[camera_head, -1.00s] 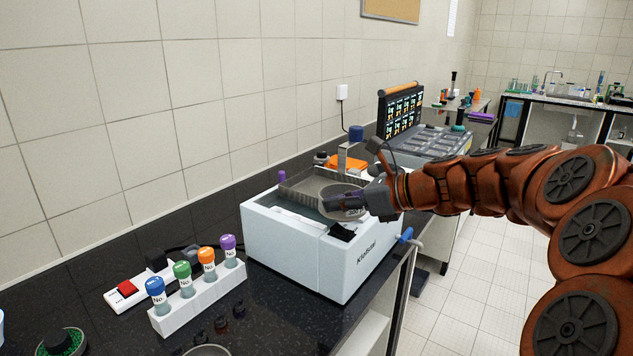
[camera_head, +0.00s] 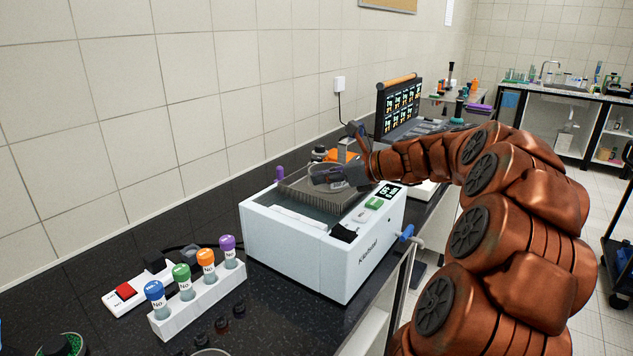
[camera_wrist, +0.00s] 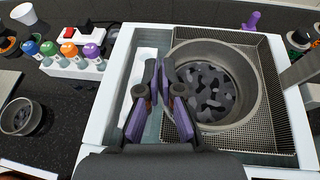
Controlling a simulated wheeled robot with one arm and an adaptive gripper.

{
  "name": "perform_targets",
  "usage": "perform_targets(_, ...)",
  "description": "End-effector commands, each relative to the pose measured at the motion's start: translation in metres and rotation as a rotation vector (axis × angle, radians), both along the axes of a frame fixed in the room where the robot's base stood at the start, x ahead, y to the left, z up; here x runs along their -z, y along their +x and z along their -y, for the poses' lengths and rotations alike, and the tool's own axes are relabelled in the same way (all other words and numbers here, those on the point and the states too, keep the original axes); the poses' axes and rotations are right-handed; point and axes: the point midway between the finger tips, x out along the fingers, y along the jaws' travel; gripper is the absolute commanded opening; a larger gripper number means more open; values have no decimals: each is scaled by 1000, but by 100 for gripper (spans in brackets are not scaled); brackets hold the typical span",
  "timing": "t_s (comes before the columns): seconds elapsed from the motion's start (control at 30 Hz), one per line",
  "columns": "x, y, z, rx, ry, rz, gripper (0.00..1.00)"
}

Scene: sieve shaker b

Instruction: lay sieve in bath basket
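The sieve (camera_wrist: 215,82) is a round grey pan with dark patches on its floor. It lies within the outline of the wire-mesh bath basket (camera_wrist: 277,85), near its left side; I cannot tell whether it touches the basket floor. The basket (camera_head: 312,197) sits in the white bath (camera_head: 300,245). My gripper (camera_wrist: 162,72) has its purple-padded fingers closed on the sieve's left wall. In the head view, my gripper (camera_head: 322,178) partly hides the sieve.
A rack with several colour-capped bottles (camera_head: 205,293) and a red-switch strip (camera_head: 126,291) stand left of the bath. A small round pan (camera_wrist: 20,116) is at the left of the wrist view. An open case (camera_head: 400,108) stands behind. A post (camera_wrist: 302,68) rises at the basket's right.

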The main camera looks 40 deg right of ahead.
Motion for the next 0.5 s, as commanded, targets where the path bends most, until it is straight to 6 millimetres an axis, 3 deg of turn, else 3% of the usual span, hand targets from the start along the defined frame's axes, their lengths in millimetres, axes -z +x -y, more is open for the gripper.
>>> perform_targets(0.3,3,37,20,-2,-2,0,0)
perform_targets(0.5,4,45,24,-2,-2,2,0)
